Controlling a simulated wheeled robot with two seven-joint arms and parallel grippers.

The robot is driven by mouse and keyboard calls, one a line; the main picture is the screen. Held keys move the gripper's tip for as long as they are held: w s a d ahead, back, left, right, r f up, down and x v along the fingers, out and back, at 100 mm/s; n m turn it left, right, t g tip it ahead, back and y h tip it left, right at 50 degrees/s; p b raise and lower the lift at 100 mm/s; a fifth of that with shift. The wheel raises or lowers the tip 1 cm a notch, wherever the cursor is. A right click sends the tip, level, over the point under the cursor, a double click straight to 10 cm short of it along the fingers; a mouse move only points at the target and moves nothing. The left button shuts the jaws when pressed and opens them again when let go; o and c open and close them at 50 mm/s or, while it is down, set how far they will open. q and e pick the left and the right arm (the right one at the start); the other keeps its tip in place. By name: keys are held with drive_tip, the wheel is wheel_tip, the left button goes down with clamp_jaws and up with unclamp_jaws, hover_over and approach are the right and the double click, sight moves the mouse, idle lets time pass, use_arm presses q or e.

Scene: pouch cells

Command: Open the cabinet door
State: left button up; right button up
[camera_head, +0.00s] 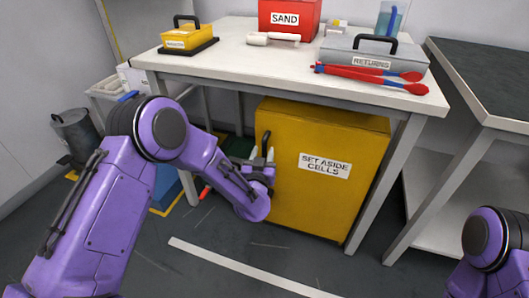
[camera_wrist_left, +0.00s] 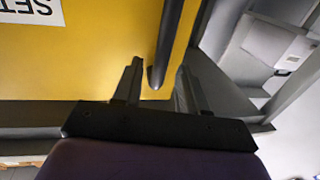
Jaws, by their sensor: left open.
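The yellow cabinet (camera_head: 330,205) stands under the white table, its door front labelled "SET ASIDE CELLS"; the door looks shut. A dark bar handle (camera_head: 266,143) runs upright near the door's left edge. My left gripper (camera_head: 262,168) is at that edge, by the handle's lower part. In the left wrist view the yellow door (camera_wrist_left: 100,60) fills the left, and the handle (camera_wrist_left: 168,45) ends between the two spread fingers of my left gripper (camera_wrist_left: 158,85). The fingers are open; contact with the handle cannot be told. My right gripper is out of view.
The white table (camera_head: 235,50) above holds a yellow box (camera_head: 188,38), a red SAND box (camera_head: 290,18), a grey RETURNS case (camera_head: 372,55) and red-blue tongs (camera_head: 370,78). A table leg (camera_head: 385,185) stands right of the cabinet. The floor in front is clear.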

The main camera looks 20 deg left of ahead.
sight(264, 149)
use_arm(q)
drive_tip(key=w, duration=0.3)
drive_tip(key=shift+w+a, duration=0.2)
drive_tip(key=shift+a, duration=0.1)
clamp_jaws()
